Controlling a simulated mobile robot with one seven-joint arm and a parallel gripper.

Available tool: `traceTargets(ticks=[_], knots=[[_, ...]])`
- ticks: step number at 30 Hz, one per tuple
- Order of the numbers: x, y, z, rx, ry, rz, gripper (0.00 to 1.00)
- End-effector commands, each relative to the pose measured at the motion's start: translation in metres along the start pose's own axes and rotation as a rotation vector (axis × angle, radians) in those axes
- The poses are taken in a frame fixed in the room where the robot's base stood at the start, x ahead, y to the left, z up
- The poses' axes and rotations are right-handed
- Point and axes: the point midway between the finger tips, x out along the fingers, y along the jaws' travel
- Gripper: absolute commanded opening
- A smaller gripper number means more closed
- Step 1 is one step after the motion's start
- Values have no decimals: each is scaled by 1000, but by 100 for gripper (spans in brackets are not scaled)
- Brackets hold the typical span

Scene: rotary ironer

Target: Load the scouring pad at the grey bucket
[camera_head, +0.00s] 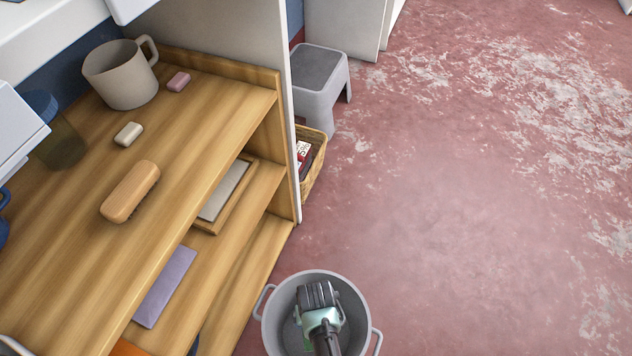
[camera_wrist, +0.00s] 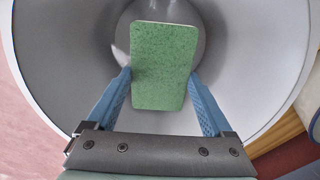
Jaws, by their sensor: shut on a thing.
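The scouring pad (camera_wrist: 164,50) is a green speckled rectangle in the wrist view. My gripper (camera_wrist: 160,76) is shut on it, with a blue finger at each long side. The grey bucket (camera_head: 349,286) stands at the bottom of the head view, with a handle on each side. I cannot tell how far above the floor the pad is.
A wooden shelf unit (camera_head: 185,95) stands left of the bucket, holding a mug (camera_head: 121,75), a brush (camera_head: 130,191) and soap bars (camera_head: 128,134). A grey step stool (camera_head: 320,84) and a wicker basket (camera_head: 314,165) stand beyond. The red floor (camera_head: 460,220) at right is clear.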

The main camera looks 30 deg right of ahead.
Motion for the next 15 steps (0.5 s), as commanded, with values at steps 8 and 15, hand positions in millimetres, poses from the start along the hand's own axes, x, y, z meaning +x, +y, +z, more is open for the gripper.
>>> traceTargets(ticks=[8, 15], knots=[[31, 0, 0, 0, 0, 0, 41], [44, 0, 0, 0, 1, 0, 41]])
